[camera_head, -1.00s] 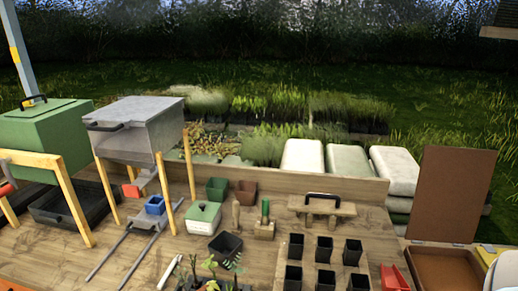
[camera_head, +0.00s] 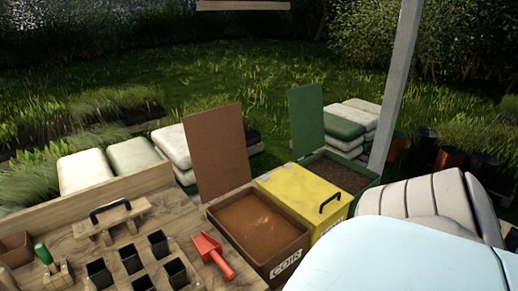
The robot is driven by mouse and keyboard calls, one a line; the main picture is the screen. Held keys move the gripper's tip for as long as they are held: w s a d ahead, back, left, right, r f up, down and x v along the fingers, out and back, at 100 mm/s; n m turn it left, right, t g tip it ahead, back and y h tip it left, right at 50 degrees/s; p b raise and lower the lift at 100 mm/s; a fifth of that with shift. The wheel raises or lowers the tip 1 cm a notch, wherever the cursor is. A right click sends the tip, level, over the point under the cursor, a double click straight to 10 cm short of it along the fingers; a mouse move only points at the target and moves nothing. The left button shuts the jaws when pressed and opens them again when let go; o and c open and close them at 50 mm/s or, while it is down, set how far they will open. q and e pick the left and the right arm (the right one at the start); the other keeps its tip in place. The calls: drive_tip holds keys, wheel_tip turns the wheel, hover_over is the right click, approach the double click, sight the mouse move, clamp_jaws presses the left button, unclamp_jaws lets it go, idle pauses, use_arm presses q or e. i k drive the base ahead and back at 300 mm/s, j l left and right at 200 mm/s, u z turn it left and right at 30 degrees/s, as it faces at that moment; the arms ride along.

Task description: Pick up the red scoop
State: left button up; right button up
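The red scoop (camera_head: 209,248) lies on the wooden bench at the lower middle. Its wide tray end points up and left, and its handle points down and right. It lies just left of the open bin marked COIR (camera_head: 289,265), and nothing is holding it. Neither of my grippers shows in this view, so their state is hidden.
Several black pots (camera_head: 158,243) stand left of the scoop, with a wooden block with a black handle (camera_head: 112,218) behind them. A shut yellow box (camera_head: 303,198) and an open green bin (camera_head: 307,117) stand right. A large pale shape fills the lower right.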

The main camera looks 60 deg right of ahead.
sight(208, 249)
drive_tip(key=z, duration=1.4)
drive_tip(key=u, duration=1.4)
drive_tip(key=z, duration=0.95)
